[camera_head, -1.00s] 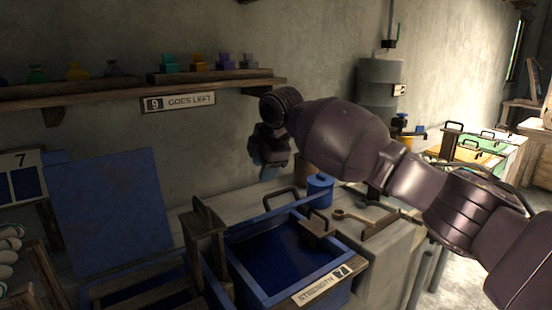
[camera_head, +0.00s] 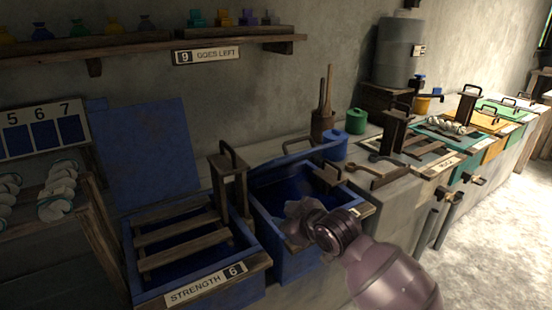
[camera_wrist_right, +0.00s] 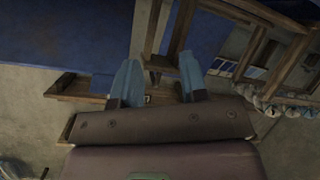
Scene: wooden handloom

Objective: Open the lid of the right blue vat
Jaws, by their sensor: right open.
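The right blue vat (camera_head: 271,214) stands in the middle of the head view, with a dark blue interior and blue rim. My left gripper is not in view.
The left blue vat (camera_head: 255,268) has wooden slats across it, and an upright blue panel (camera_head: 150,155) stands behind. A wooden post (camera_head: 229,180) rises between the vats. A blue canister (camera_head: 335,146) and wooden tool (camera_head: 385,160) sit on the counter to the right.

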